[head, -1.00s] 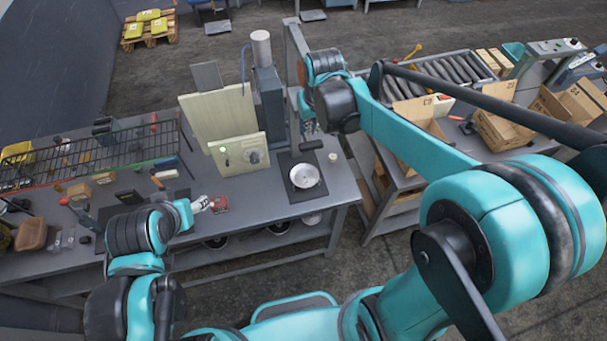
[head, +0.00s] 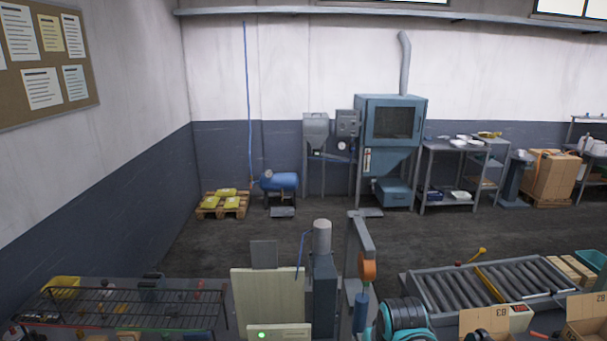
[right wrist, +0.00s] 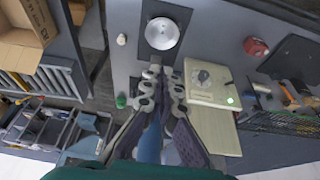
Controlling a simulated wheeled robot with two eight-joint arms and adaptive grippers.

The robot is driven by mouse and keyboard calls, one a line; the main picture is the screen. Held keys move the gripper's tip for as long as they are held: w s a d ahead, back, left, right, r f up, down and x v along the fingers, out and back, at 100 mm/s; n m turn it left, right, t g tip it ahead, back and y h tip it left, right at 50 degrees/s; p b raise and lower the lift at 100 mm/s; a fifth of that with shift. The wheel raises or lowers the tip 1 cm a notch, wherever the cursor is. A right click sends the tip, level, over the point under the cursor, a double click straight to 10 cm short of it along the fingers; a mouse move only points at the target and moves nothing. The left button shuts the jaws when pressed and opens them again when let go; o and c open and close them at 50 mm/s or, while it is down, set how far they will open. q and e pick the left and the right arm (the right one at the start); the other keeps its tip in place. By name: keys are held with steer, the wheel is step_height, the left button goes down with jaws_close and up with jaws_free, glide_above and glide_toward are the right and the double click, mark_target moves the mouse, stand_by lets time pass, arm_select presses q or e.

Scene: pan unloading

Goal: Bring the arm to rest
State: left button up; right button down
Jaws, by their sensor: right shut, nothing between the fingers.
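My right gripper (right wrist: 162,72) shows in the right wrist view with its fingertips together and nothing between them. Beyond the tips, a round silver pan (right wrist: 162,33) sits on a dark square plate (right wrist: 184,13) on the grey bench. The gripper looks apart from the pan; its height above the bench is hard to judge. In the head view only a teal and black part of my right arm (head: 402,318) shows at the bottom edge. The right gripper is out of that view, and my left gripper is in neither view.
A cream machine with a green light (head: 262,334) and a grey post (head: 360,250) stand by my right arm. A wire rack (head: 120,305) is at left. A roller conveyor (head: 490,290) and cardboard boxes (head: 490,322) are at right. Open floor lies behind.

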steer(key=s+d+f+t+b, duration=0.1)
steer(key=s+f+b, duration=0.5)
steer(key=f+b, duration=0.3)
steer(key=s+f+t+b, duration=0.2)
steer(key=s+f+b, duration=0.4)
steer(key=f+b, duration=0.3)
step_height(320, 180, down, 4)
steer(key=shift+d+b, duration=0.4)
